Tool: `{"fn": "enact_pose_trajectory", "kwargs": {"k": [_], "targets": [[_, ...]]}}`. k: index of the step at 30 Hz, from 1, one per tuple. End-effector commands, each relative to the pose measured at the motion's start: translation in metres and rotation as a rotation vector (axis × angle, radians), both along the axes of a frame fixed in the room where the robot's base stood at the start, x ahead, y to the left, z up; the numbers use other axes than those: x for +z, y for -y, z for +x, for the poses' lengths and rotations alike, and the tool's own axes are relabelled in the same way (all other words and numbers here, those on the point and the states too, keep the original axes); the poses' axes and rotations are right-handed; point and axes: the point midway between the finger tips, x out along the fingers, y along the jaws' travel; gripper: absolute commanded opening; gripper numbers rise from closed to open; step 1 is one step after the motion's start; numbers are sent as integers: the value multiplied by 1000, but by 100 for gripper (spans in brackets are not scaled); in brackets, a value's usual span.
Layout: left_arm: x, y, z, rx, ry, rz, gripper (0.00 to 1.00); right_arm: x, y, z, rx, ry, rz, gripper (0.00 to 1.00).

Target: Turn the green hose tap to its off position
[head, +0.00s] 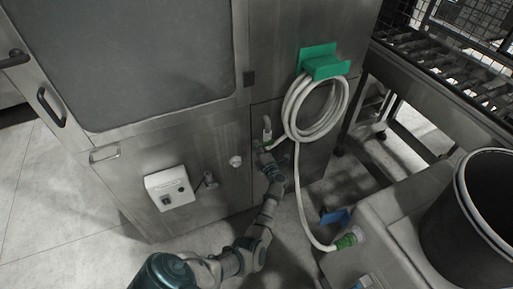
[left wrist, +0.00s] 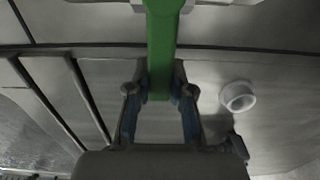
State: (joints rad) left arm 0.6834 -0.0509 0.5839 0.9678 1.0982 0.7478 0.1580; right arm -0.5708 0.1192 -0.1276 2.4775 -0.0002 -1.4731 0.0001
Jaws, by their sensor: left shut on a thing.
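The green hose tap (head: 268,144) is on the grey washer panel, just left of the coiled hose; in the head view it is small and partly hidden by my gripper. In the left wrist view its green lever (left wrist: 163,48) comes down from the top edge, and its lower end sits between my fingers. My left gripper (head: 265,151) is shut on the lever, with a blue-padded finger on each side (left wrist: 160,95). My right gripper is in neither view.
A white hose (head: 318,106) hangs coiled on a green holder (head: 322,62) right of the tap and runs down to a green fitting (head: 347,240). A white knob (head: 236,161) and a control box (head: 170,188) are on the panel to the left. A dark drum (head: 478,215) stands at right.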

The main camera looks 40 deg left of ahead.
Motion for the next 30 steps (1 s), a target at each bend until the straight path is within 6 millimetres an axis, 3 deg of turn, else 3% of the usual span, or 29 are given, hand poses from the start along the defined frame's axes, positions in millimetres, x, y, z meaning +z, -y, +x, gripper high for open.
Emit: {"fn": "enact_pose_trajectory", "kwargs": {"k": [7,8,10,11,22,30], "targets": [[6,2,6,-14,2,9,0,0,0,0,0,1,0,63],[6,2,6,-14,2,9,29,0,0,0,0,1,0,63],[6,2,5,-12,3,7,46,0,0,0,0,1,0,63],[6,2,5,-11,3,7,48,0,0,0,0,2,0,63],[2,7,-1,-7,3,2,48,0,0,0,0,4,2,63],[0,58,-21,-9,2,0,48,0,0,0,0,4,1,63]]}}
